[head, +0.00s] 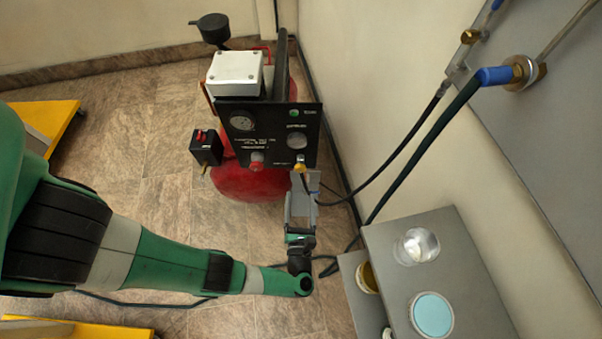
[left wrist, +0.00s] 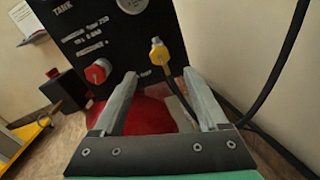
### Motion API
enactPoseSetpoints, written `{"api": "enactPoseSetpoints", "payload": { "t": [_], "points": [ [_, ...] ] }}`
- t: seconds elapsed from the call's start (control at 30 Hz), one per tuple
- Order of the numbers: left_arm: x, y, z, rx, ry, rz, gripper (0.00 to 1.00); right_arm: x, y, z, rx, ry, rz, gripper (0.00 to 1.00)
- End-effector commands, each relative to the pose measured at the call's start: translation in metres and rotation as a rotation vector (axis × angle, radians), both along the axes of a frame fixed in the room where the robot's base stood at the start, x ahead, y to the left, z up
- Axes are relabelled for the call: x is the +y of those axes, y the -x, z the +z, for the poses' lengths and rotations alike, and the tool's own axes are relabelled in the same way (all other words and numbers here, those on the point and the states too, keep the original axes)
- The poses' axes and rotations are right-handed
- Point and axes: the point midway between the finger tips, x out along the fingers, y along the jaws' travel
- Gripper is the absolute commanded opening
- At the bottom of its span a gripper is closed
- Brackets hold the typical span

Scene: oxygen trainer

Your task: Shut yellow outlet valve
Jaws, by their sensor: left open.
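The yellow outlet valve (head: 300,167) sits low on the right of the black compressor panel (head: 262,133), with a dark hose running from it. In the left wrist view the yellow valve (left wrist: 159,52) appears just beyond the gap between my fingertips. My left gripper (head: 304,181) is open, with its fingers pointing at the panel, one on each side of the valve's line. It also shows in the left wrist view (left wrist: 160,76) with nothing between its fingers. I cannot tell whether a finger touches the valve. My right gripper is not in view.
A red knob (left wrist: 97,71) is on the panel left of the valve. The red tank (head: 245,184) lies below the panel. Dark hoses (head: 417,125) run to the wall at right. A grey stand (head: 440,245) with containers is at lower right.

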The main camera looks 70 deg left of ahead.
Motion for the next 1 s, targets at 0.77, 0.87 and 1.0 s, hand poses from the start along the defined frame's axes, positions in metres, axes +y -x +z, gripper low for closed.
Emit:
{"api": "enactPoseSetpoints", "payload": {
  "t": [0.77,0.87,1.0],
  "points": [
    [0.091,-0.038,0.000,0.001,0.000,-0.001,0.76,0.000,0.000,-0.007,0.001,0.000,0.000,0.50],
    [0.091,-0.038,0.000,0.001,0.000,0.000,0.65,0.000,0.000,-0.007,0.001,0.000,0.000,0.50],
    [0.091,-0.037,0.000,0.001,0.000,0.000,0.40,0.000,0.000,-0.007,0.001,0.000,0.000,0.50]
  ]
}}
